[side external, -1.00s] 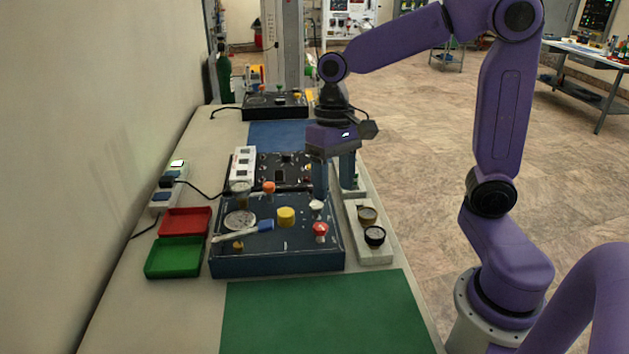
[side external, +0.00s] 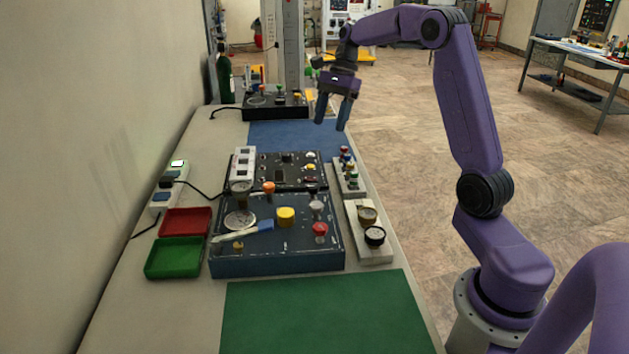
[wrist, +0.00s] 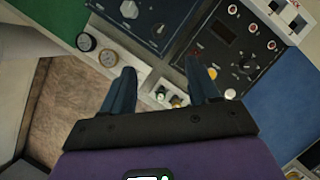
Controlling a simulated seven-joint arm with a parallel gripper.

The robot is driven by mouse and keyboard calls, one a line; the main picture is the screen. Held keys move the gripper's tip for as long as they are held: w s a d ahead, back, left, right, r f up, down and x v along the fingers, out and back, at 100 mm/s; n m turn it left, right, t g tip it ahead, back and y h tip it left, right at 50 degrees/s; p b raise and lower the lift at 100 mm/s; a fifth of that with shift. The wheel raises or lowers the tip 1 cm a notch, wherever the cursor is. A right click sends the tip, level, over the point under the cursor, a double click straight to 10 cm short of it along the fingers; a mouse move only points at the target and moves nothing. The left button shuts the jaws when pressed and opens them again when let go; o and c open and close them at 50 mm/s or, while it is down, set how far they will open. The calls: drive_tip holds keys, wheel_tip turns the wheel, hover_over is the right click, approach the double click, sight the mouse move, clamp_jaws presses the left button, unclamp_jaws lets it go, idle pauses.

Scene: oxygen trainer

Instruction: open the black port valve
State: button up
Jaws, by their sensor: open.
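The front dark blue panel (side external: 277,262) carries an orange knob (side external: 268,187), a yellow knob (side external: 286,216), a red knob (side external: 320,229), a grey-white knob (side external: 317,207) and a round gauge (side external: 239,220). A small dark part (side external: 311,190) shows at its far right edge. I cannot tell which part is the black port valve. My gripper (side external: 331,123) is open and empty, fingers down, high above the far right of the panels. In the wrist view the open fingers (wrist: 160,84) frame a pale valve strip below, with nothing between them.
A second dark panel (side external: 262,172) lies behind the first, with the valve strip (side external: 350,176) to its right. A pale block (side external: 365,250) holds a tan and a black round part. Red (side external: 186,221) and green (side external: 174,258) trays stand left. The green mat (side external: 325,315) is clear.

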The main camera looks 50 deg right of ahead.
sight(313, 186)
drive_tip(key=x, duration=1.6)
drive_tip(key=shift+a+f, duration=0.1)
drive_tip(key=shift+f, duration=0.3)
drive_tip(key=c, duration=1)
